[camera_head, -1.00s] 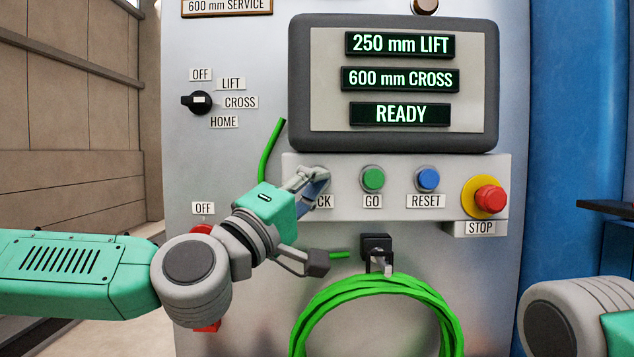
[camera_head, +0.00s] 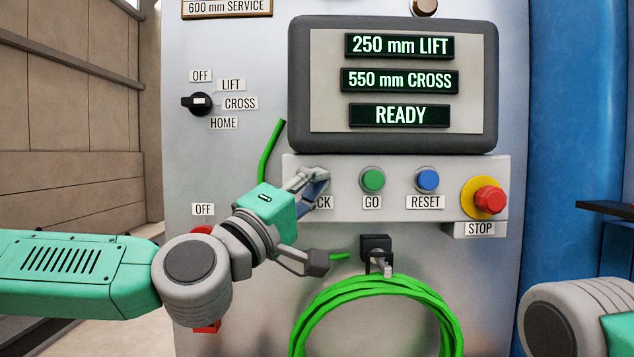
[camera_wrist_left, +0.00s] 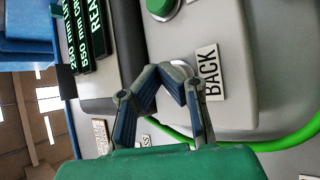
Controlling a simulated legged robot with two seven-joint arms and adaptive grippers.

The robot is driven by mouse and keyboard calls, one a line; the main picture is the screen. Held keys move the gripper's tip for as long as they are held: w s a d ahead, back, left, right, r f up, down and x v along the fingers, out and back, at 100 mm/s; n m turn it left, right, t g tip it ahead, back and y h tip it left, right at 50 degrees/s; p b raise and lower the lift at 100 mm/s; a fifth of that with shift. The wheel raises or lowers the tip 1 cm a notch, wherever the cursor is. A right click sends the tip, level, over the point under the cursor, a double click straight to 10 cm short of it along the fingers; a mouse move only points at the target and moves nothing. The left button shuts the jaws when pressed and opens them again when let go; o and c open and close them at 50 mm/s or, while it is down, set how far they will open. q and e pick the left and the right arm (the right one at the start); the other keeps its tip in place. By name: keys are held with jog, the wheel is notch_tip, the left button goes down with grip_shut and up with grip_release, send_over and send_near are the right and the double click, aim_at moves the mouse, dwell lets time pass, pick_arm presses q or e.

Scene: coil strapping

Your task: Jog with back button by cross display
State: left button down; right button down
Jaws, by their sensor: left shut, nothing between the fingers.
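The cross display (camera_head: 400,80) on the control panel reads "550 mm CROSS". Above it a line reads "250 mm LIFT", and below it "READY". My left gripper (camera_head: 319,180) is shut and empty, with its fingertips at the back button's place at the left end of the button row. The back button itself is mostly hidden behind the fingers. In the left wrist view the closed fingertips (camera_wrist_left: 170,74) sit beside the BACK label (camera_wrist_left: 208,73), over the button's spot. I cannot tell whether they touch it. My right gripper is out of view.
The green GO button (camera_head: 373,179), blue RESET button (camera_head: 428,180) and red STOP button (camera_head: 489,200) sit to the right. A selector knob (camera_head: 199,103) is at the upper left. A green coil (camera_head: 385,287) hangs from a hook below the button row.

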pick_arm(q)
jog(key=shift+s, duration=0.1)
dwell(0.7)
jog(key=shift+s+f, duration=0.1)
jog(key=shift+s, duration=0.7)
jog(key=shift+s+b, duration=0.45)
jog(key=shift+s, duration=2.05)
